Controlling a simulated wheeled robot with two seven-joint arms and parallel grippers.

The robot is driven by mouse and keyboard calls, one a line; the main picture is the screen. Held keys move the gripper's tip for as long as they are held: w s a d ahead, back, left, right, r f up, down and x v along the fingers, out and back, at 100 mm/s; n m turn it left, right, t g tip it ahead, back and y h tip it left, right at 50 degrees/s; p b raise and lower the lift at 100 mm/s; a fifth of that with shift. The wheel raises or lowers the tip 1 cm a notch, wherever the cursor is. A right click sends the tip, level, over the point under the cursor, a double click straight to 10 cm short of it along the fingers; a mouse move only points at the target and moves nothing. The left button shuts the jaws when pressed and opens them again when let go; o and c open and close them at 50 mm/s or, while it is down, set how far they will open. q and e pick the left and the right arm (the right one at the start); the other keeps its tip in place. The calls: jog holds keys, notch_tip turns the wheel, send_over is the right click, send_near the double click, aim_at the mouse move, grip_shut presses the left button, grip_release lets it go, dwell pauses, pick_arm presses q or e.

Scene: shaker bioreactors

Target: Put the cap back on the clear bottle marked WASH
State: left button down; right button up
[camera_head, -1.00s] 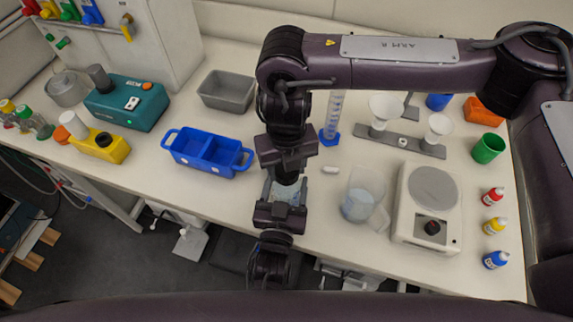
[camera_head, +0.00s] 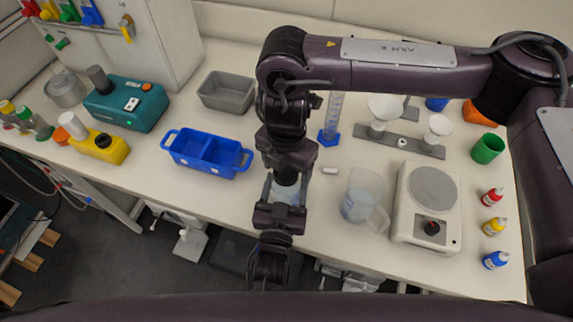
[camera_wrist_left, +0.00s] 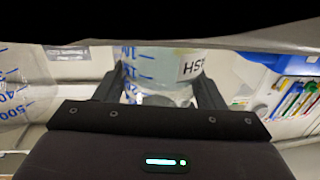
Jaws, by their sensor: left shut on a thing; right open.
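The clear bottle marked WASH (camera_wrist_left: 165,68) shows inverted in the left wrist view, with blue graduation marks and part of its dark lettering. It sits between the two fingers of my left gripper (camera_wrist_left: 160,92), which is shut on it. In the head view the bottle (camera_head: 288,192) is pale, at the bench's front edge, with my left gripper (camera_head: 284,198) around it. My right gripper (camera_head: 286,174) is open, pointing down directly above the bottle's top. The arm and gripper hide much of the neck, and I cannot make out the cap for certain.
A clear beaker (camera_head: 363,197) and a white stirrer plate (camera_head: 427,207) stand to the right. A small white bar (camera_head: 331,170), a blue-footed cylinder (camera_head: 330,136) and a funnel rack (camera_head: 402,143) are nearby.

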aim_at(283, 198)
notch_tip(283, 198, up, 12)
dwell(0.5)
pick_arm(q)
jog(key=shift+c, duration=1.3)
grip_release()
jog(key=s, duration=0.2)
jog(key=s+b, duration=0.1)
jog(key=s, duration=0.1)
jog(key=s+a+b, duration=0.1)
jog(key=s, duration=0.1)
jog(key=shift+s+f, duration=0.15)
jog(key=shift+s, duration=0.2)
jog(key=shift+s+a, duration=0.15)
jog(key=shift+s, duration=0.35)
pick_arm(e)
jog(key=shift+f, duration=1.2)
